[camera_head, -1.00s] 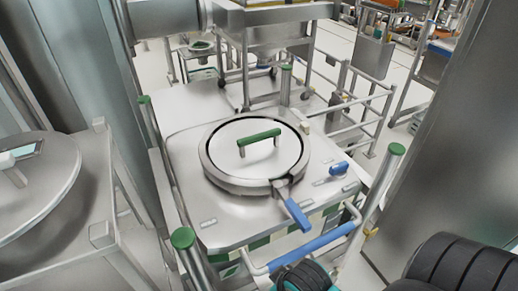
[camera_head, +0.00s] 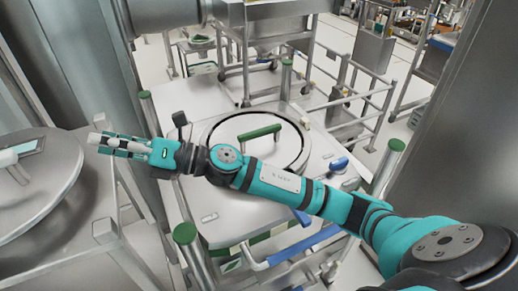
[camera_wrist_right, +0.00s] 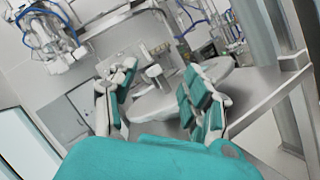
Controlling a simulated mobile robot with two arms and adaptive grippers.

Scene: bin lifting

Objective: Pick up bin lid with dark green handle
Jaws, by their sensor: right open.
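The round steel bin lid (camera_head: 292,151) with its dark green handle (camera_head: 260,132) sits on the square bin top in the middle of the head view. My right arm crosses in front of it and hides its lower part. My right gripper (camera_head: 103,143) is beyond the bin's left edge, pointing left and away from the handle. In the right wrist view its two fingers (camera_wrist_right: 157,88) are spread apart with nothing between them touching. My left gripper is not in view.
A steel table with another round lid (camera_head: 48,190) stands at the left, near the right gripper. It also shows in the right wrist view (camera_wrist_right: 158,106). Green-capped posts (camera_head: 185,234) and a blue-gripped rail (camera_head: 305,243) surround the bin. A steel cart stands behind.

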